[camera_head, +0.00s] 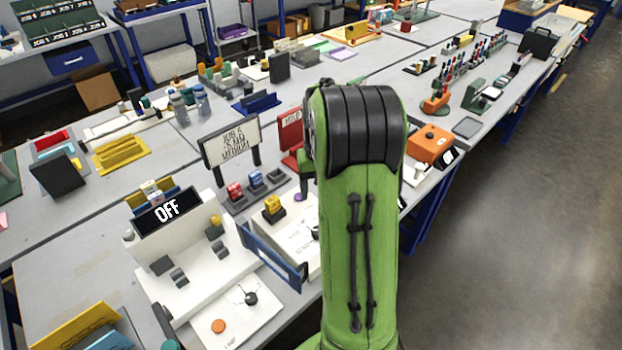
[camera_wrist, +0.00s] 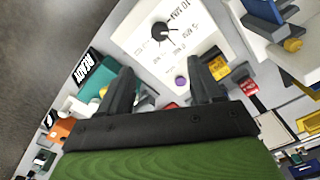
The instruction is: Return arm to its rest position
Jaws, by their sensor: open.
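My green arm rises through the middle of the head view and hides my gripper there. In the wrist view my gripper (camera_wrist: 161,68) has two dark fingers spread apart with nothing held between them. Beyond the fingertips is a white panel (camera_wrist: 208,40) with a black dial (camera_wrist: 160,33) and minute markings. A purple button (camera_wrist: 181,82) shows between the fingers. In the head view a white machine (camera_head: 205,262) on the bench has a black display (camera_head: 165,210) reading OFF.
The grey floor (camera_head: 520,220) at right is clear. A READY display (camera_wrist: 82,70) shows in the wrist view.

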